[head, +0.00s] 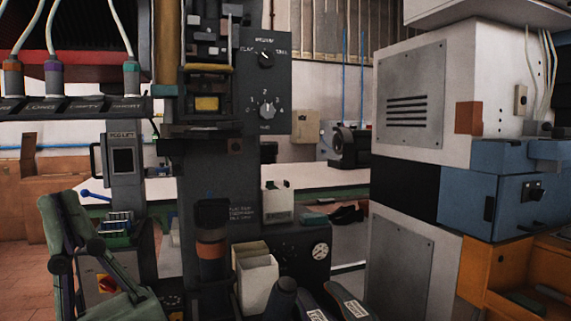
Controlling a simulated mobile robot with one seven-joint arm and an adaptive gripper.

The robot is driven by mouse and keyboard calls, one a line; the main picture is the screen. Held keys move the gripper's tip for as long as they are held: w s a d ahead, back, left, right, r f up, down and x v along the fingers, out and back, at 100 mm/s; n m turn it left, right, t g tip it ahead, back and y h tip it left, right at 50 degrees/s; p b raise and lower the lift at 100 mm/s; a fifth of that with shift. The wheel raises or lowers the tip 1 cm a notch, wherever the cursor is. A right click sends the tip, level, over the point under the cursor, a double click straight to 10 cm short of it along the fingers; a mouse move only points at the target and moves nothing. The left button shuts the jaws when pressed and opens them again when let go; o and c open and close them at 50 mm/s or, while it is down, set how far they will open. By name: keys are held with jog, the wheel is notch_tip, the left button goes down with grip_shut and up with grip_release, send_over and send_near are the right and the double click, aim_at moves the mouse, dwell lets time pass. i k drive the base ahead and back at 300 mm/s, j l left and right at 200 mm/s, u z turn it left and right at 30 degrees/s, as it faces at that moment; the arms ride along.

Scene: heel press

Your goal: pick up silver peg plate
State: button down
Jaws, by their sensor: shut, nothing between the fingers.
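I cannot make out a silver peg plate for certain in the head view. A small rack (117,228) with several short upright pieces stands at the left, below a grey unit with a dark screen. It is too small to tell whether it is the peg plate. My gripper is not in view, so its place relative to these things does not show.
A dark press column (205,175) with dials stands in the middle. A white bin (257,285) is at its foot. A green jointed frame (75,245) is at lower left. Grey and blue cabinets (410,95) and an orange open box (490,275) fill the right.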

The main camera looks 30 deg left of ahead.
aim_at(220, 125)
jog(key=u, duration=1.15)
